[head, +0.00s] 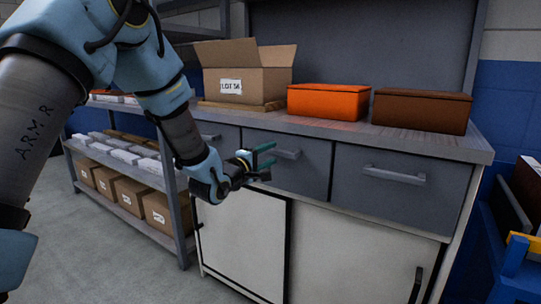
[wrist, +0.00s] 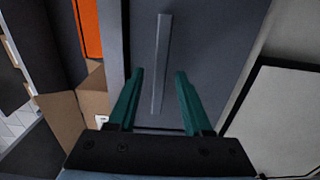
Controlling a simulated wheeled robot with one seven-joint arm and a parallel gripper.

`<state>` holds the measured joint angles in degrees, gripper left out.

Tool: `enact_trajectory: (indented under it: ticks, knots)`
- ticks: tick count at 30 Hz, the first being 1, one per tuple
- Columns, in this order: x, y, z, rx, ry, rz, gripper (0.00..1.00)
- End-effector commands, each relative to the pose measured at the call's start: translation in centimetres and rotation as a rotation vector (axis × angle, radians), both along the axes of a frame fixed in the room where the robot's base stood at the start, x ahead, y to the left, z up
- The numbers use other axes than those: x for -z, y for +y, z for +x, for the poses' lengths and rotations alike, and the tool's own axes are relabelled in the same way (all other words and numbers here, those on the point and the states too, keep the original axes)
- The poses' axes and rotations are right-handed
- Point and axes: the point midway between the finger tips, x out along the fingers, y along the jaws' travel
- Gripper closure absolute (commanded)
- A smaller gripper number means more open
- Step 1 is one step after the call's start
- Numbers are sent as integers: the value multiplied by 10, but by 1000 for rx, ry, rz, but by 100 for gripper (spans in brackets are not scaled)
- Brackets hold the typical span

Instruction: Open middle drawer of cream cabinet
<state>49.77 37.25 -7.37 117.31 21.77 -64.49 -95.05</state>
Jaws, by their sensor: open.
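The cream cabinet (head: 335,250) has cream lower doors and a row of grey drawers under its worktop. The middle drawer (head: 312,172) is shut and has a grey bar handle (head: 288,153). My gripper (head: 269,160) is open, with its green fingers just in front of the middle drawer's left part, near the handle. In the wrist view the handle (wrist: 161,60) runs upright between the two fingers of my gripper (wrist: 160,74), apart from both. The drawer face (wrist: 210,55) fills the area behind it. The exact distance from fingertips to handle is hard to tell.
The right drawer (head: 395,185) and the left drawer, partly hidden by my arm, are shut. A cardboard box (head: 265,83), an orange box (head: 328,101) and a brown box (head: 422,110) stand on the worktop.

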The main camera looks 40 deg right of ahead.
Motion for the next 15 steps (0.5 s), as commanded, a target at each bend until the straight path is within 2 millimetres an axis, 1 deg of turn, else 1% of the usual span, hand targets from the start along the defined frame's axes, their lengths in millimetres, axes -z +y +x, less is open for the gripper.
enact_trajectory:
  ticks: [4,11,12,15]
  knots:
    - [0,-7,1,1,1,1,50]
    - [0,-8,2,0,1,1,50]
    - [0,-8,2,0,0,1,51]
    - [0,-8,2,0,0,1,62]
